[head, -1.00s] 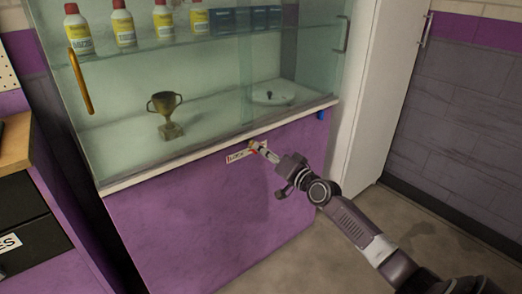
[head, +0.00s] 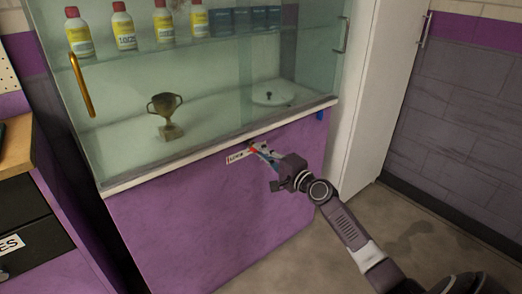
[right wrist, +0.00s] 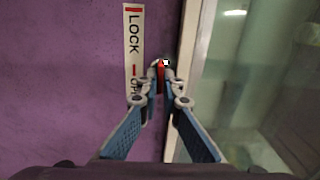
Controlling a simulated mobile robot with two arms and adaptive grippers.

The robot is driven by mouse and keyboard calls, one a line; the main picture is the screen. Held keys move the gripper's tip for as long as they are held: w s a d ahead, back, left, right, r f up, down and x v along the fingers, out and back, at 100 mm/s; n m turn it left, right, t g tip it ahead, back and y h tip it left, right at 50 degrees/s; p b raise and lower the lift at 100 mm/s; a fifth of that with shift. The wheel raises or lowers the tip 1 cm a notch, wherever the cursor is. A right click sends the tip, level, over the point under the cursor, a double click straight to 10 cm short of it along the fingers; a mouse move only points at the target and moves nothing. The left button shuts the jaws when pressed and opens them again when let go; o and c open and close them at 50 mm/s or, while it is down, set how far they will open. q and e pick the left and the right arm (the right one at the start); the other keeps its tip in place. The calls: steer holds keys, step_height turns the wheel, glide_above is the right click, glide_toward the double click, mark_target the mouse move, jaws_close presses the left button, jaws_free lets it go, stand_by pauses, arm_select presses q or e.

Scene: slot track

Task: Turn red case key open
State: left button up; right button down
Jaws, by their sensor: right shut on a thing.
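The glass display case (head: 215,130) has a purple front with a white label (head: 237,157) below its sill. In the right wrist view the label (right wrist: 133,35) reads "LOCK" at the top, and a second word is partly hidden by my finger. The small red key (right wrist: 160,76) sits beside the label, between the fingertips of my right gripper (right wrist: 161,88). My right gripper (head: 256,151) is shut on the key at the case front, and a bit of red shows there in the head view. My left gripper is not in view.
A trophy (head: 166,115) stands inside the case behind glass, with several bottles (head: 123,26) and blue boxes (head: 243,18) on the shelf above. A gold handle (head: 82,84) is on the left glass. A white cabinet (head: 375,90) stands at right; the floor (head: 330,240) in front is clear.

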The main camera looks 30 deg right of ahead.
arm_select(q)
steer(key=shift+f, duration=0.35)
arm_select(e)
steer(key=shift+m, duration=0.3)
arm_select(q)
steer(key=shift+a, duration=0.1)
arm_select(e)
steer(key=c, duration=2.2)
jaws_free()
steer(key=shift+d, duration=0.1)
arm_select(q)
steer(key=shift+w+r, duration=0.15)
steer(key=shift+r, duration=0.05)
arm_select(e)
steer(key=shift+o, duration=0.4)
steer(key=shift+s, duration=0.1)
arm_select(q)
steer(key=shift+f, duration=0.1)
arm_select(e)
steer(key=s, duration=1.2)
steer(key=shift+d, duration=0.45)
